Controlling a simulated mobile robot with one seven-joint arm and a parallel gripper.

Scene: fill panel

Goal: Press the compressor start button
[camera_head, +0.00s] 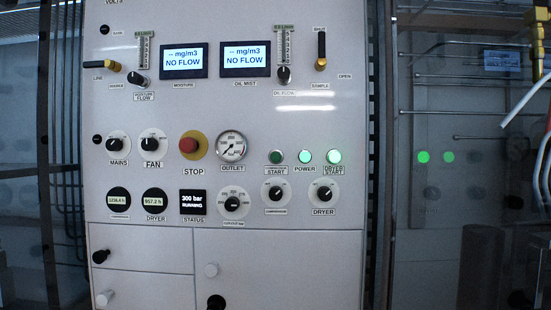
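The compressor start button (276,157) is a round, dark green button on the light grey control panel (240,125). It is unlit, and the label under it ends in START; its first word is too small to read clearly. The lit POWER light (305,156) and the lit DRYER START button (334,156) sit to its right in the same row. My gripper does not show in this view, and nothing covers the button.
A red STOP button (188,145) on a yellow base and an outlet gauge (231,146) sit left of the button. A compressor knob (275,194) and a dryer knob (323,193) are below. Pipes and a white hose (527,107) show at the right.

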